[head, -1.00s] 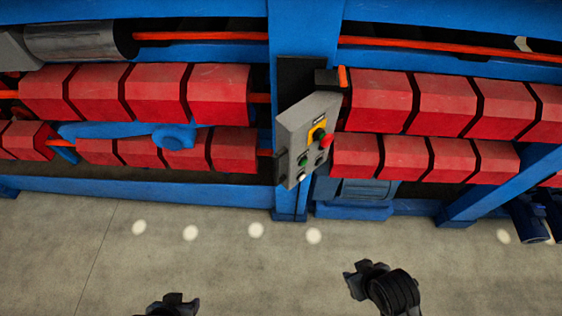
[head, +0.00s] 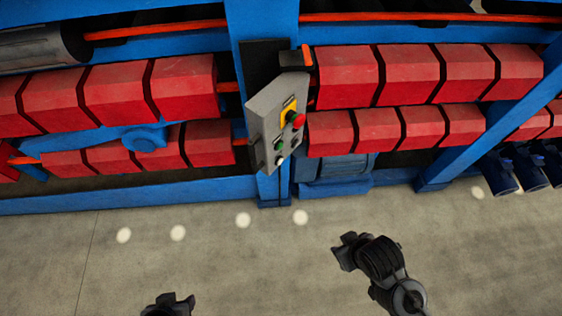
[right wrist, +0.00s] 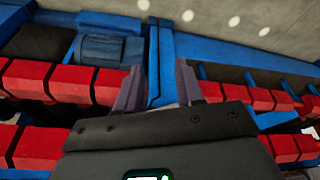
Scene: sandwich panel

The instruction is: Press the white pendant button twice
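The grey pendant box (head: 264,122) hangs on the blue post, its button face turned to the right. A small white button (head: 279,161) sits low on that face, below a green one. A red mushroom button on yellow sits higher up. My right gripper (head: 343,252) is over the floor, below and right of the pendant, apart from it. In the right wrist view its two fingers (right wrist: 158,88) stand apart with nothing between them; the pendant is not recognisable there. My left gripper (head: 170,302) shows only partly at the bottom edge, apart from everything; its opening is unclear.
Rows of red blocks (head: 378,78) on the blue frame (head: 262,30) flank the pendant on both sides. Blue cylindrical parts (head: 500,170) stand at the right. The concrete floor (head: 230,270) in front is clear, with light spots.

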